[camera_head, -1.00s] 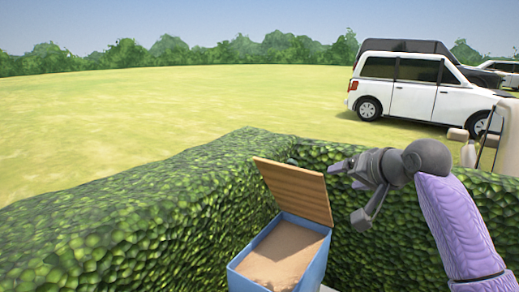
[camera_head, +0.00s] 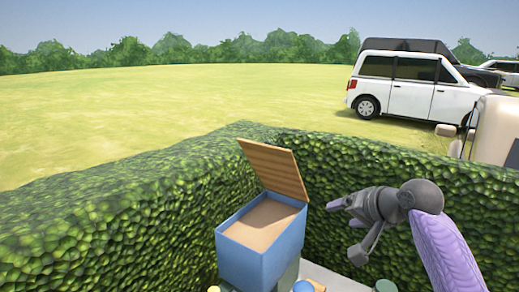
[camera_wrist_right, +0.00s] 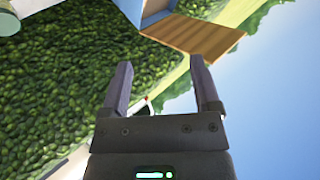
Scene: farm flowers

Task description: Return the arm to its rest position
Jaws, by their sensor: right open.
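My right gripper (camera_head: 346,228) is open and empty, held in the air in front of the hedge, to the right of the blue box. Its two fingers stand apart with nothing between them in the right wrist view (camera_wrist_right: 161,85). The purple right arm comes in from the lower right. The blue box (camera_head: 262,250) holds brown soil-like fill, and its wooden lid (camera_head: 275,168) stands raised at the back. The lid also shows in the right wrist view (camera_wrist_right: 195,37), beyond the fingers. My left gripper is not in view.
A green hedge (camera_head: 110,225) runs along the left and behind the box. A pale surface (camera_head: 335,280) with several small objects, one a blue round thing (camera_head: 303,286), lies at the bottom. White (camera_head: 410,88) and dark vehicles stand on the grass beyond. The air above the hedge is clear.

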